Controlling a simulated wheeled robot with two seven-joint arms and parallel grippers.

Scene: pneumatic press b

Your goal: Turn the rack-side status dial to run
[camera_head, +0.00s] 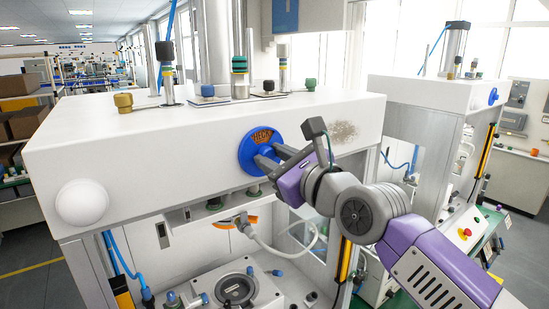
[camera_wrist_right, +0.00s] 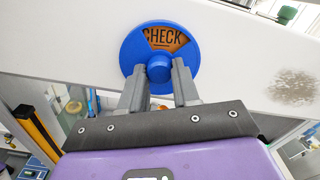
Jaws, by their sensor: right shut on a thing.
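The blue round status dial (camera_head: 257,137) is on the front face of the white press housing. Its window shows the word CHECK on orange, readable in the right wrist view (camera_wrist_right: 133,52). My right gripper (camera_head: 266,158) reaches up to the dial from the lower right. In the right wrist view its two grey fingers (camera_wrist_right: 159,76) stand on either side of the dial's central knob and are shut on it. The wrist hides part of the dial's lower edge in the head view. My left gripper is not in view.
A white round knob (camera_head: 82,203) sits at the left of the white housing (camera_head: 150,150). Valves and a cylinder stand on top. Below are a round fixture (camera_head: 235,290) and a curved grey hose. A second press (camera_head: 430,92) stands at the right.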

